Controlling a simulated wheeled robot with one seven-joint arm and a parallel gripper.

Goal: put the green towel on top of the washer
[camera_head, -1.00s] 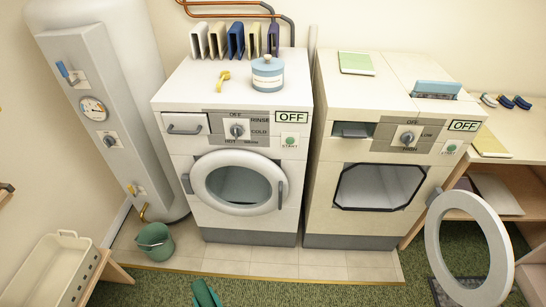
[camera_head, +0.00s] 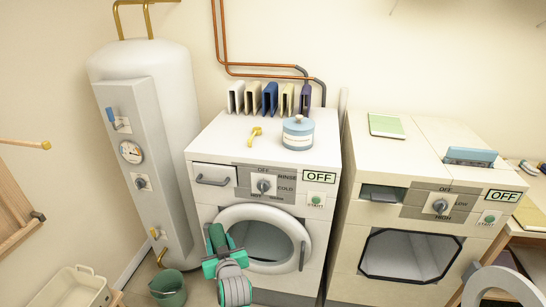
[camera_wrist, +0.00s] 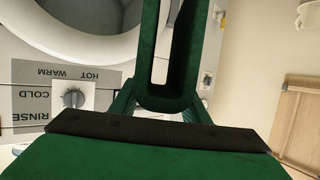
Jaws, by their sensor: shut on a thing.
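My gripper (camera_head: 222,258) is in front of the left washer's round door in the head view, shut on the dark green towel (camera_head: 217,237). The towel stands up from the jaws, below the level of the washer top. In the wrist view the towel (camera_wrist: 172,100) hangs as a narrow folded loop, with more green (camera_wrist: 140,162) filling the bottom. The washer (camera_head: 220,146) is the left white machine, with RINSE, COLD and HOT labels; its display reads OFF. Its dial also shows upside down in the wrist view (camera_wrist: 74,97).
On the washer top stand several upright boxes (camera_head: 270,98), a yellow item (camera_head: 254,134) and a blue-and-white jar (camera_head: 298,132). Its front left top is clear. The dryer (camera_head: 420,150) stands right, its door (camera_head: 500,284) swung out. A boiler (camera_head: 150,130) and green bucket (camera_head: 168,287) are left.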

